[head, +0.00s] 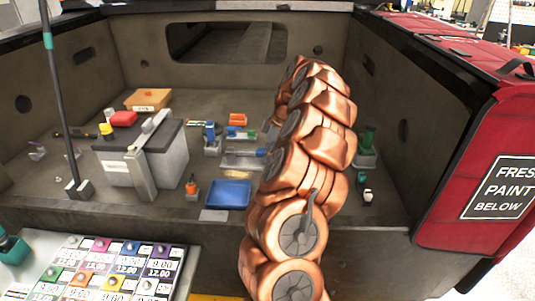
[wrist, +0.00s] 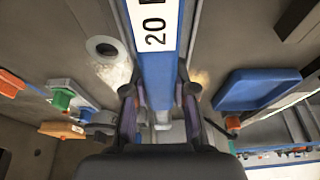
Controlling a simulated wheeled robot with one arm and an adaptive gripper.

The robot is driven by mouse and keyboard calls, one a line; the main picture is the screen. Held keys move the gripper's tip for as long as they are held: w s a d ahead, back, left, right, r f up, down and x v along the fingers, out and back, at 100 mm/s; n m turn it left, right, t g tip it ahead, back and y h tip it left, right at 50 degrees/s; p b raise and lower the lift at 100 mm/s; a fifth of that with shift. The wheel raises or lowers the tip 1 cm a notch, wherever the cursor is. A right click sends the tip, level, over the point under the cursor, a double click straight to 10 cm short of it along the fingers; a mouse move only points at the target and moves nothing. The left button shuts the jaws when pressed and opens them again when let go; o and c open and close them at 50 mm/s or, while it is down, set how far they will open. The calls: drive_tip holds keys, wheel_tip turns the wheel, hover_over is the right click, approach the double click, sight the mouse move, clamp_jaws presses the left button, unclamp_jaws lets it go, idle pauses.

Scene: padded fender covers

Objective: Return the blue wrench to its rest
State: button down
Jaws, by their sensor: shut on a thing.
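In the wrist view my gripper (wrist: 158,95) is shut on a blue wrench (wrist: 157,75), which runs up out of the top of the picture. A white label marked "20" (wrist: 154,25) is on its shaft. The wrench's far end is out of view and its near end is partly hidden by the fingers. In the head view my copper-coloured arm hides the gripper and the wrench. I cannot tell which fixture is the wrench's rest.
A blue tray (head: 228,194) lies near the bed's front edge; it also shows in the wrist view (wrist: 258,88). A battery (head: 140,155) with a grey bar stands left. A yellow-orange box (head: 148,99) is behind it. A green item (head: 365,145) stands right of my arm.

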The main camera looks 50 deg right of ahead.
drive_tip(key=c, duration=0.9)
unclamp_jaws()
drive_tip(key=shift+o, duration=0.2)
drive_tip(key=o, duration=0.6)
drive_tip(key=shift+c, duration=0.2)
drive_tip(key=shift+r, duration=0.1)
drive_tip(key=shift+r+p, duration=0.85)
drive_tip(key=shift+r, duration=3.1)
